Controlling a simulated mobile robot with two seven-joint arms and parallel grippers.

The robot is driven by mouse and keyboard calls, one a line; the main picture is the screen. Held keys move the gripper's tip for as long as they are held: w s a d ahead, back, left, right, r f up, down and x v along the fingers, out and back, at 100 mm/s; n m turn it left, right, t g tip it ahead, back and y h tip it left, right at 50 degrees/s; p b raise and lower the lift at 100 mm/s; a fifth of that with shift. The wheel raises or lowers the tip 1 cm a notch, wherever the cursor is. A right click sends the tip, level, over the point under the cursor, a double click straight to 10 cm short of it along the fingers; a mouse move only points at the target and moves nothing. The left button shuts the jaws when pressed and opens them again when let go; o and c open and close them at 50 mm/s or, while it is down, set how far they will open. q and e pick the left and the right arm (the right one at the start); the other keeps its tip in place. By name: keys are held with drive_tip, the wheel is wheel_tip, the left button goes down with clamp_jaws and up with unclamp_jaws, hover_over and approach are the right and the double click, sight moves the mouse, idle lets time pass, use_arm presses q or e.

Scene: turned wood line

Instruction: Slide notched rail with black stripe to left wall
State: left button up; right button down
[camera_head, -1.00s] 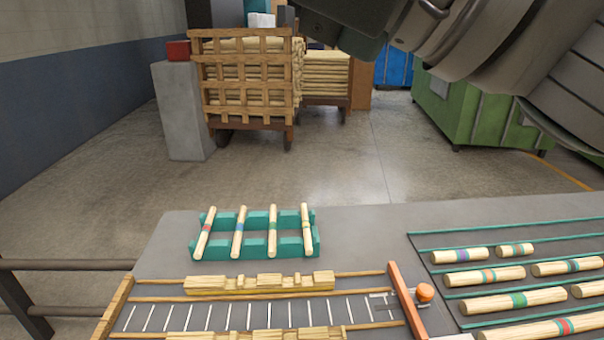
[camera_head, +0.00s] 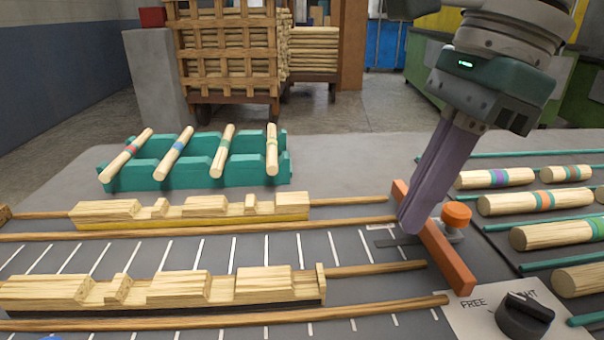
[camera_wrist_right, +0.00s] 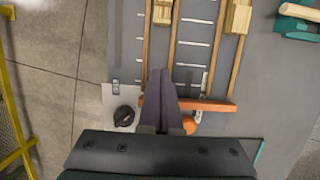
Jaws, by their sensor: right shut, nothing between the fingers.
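The notched rail with the black stripe (camera_head: 165,288) lies on the near track, its dark stripe along the lower front edge. Its right end is short of the orange bar (camera_head: 440,252), with a gap between. In the right wrist view this rail (camera_wrist_right: 163,13) shows at the top, left of centre. The left wall (camera_head: 5,213) shows only as a wooden corner at the left edge. My right gripper (camera_head: 408,226) points down, shut and empty, its purple fingers at the orange bar's left side; contact is unclear. In the wrist view the fingers (camera_wrist_right: 160,78) reach past the bar.
A second notched rail with a yellow stripe (camera_head: 195,211) lies on the far track. Behind it is a green rack (camera_head: 200,175) with several striped dowels. An orange knob (camera_head: 456,214) and a black dial (camera_head: 524,316) stand at the right, near more striped dowels.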

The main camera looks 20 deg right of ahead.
sight(367, 290)
drive_tip(key=x, duration=0.7)
drive_tip(key=shift+a+f+b, duration=0.25)
drive_tip(key=shift+f+b, duration=0.05)
drive_tip(key=shift+b, duration=0.05)
drive_tip(key=shift+w+a+r, duration=0.1)
drive_tip(key=shift+w+a, duration=0.1)
drive_tip(key=shift+a, duration=0.4)
drive_tip(key=shift+w+a+r, duration=0.1)
drive_tip(key=shift+w+a, duration=0.05)
drive_tip(key=shift+a, duration=0.5)
drive_tip(key=shift+w+a+f+p, duration=0.1)
drive_tip(key=shift+w+a+p, duration=0.2)
drive_tip(key=shift+a, duration=0.35)
